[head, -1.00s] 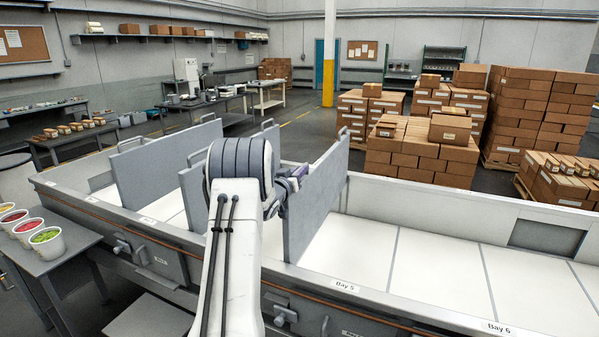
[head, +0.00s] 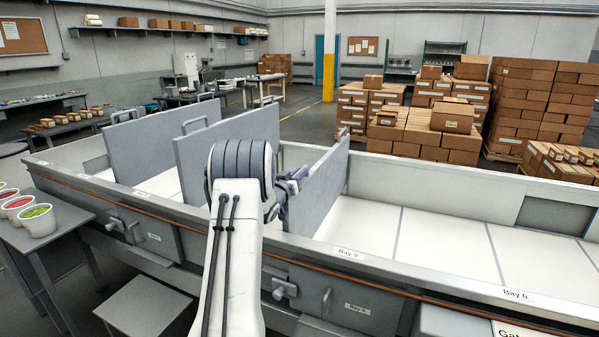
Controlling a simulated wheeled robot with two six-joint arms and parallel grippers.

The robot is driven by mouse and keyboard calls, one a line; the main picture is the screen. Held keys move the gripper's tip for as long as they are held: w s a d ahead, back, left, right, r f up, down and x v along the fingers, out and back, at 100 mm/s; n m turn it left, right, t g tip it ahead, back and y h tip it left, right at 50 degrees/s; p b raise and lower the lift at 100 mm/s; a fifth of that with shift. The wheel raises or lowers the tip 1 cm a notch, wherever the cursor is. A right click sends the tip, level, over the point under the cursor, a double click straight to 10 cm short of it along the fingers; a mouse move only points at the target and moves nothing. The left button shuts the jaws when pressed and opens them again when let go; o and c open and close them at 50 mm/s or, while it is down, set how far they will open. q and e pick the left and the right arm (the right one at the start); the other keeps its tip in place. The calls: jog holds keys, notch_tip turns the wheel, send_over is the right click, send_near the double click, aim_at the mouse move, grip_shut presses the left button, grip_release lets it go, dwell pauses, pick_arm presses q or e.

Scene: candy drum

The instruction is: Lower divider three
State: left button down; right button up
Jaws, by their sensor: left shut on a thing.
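Divider three (head: 318,190) is the grey upright panel on the right of three, across the long white trough beside the Bay 5 label. Its top sits lower against the trough than the tops of the middle divider (head: 225,148) and the leftmost divider (head: 145,143). My left gripper (head: 294,181) is shut at the near top end of divider three, where its near handle is hidden by the fingers. The far handle (head: 344,135) shows. My thick left wrist covers part of the panel's left side. Whether its lower edge touches the floor I cannot tell.
The trough's front rim (head: 420,272) runs across the view. Bays right of divider three are empty. A side table (head: 62,245) with tubs of coloured candy stands at left, near a low grey step (head: 148,308). Stacked cartons (head: 425,150) stand behind.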

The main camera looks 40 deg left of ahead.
pick_arm(q)
notch_tip(320, 180, down, 4)
jog(key=shift+r+b, duration=0.25)
jog(key=shift+b, duration=0.5)
pick_arm(e)
notch_tip(320, 180, down, 3)
jog(key=shift+r, duration=0.2)
pick_arm(q)
jog(key=shift+r, duration=0.1)
jog(key=c, duration=0.8)
grip_release()
jog(key=shift+c, duration=0.2)
jog(key=shift+s, duration=0.1)
jog(key=b+v, duration=0.2)
jog(key=v, duration=0.7)
jog(key=shift+a, duration=0.1)
jog(key=shift+s+b, duration=0.3)
jog(key=shift+s, duration=0.4)
pick_arm(e)
jog(key=shift+f, duration=1.35)
jog(key=shift+r, duration=0.1)
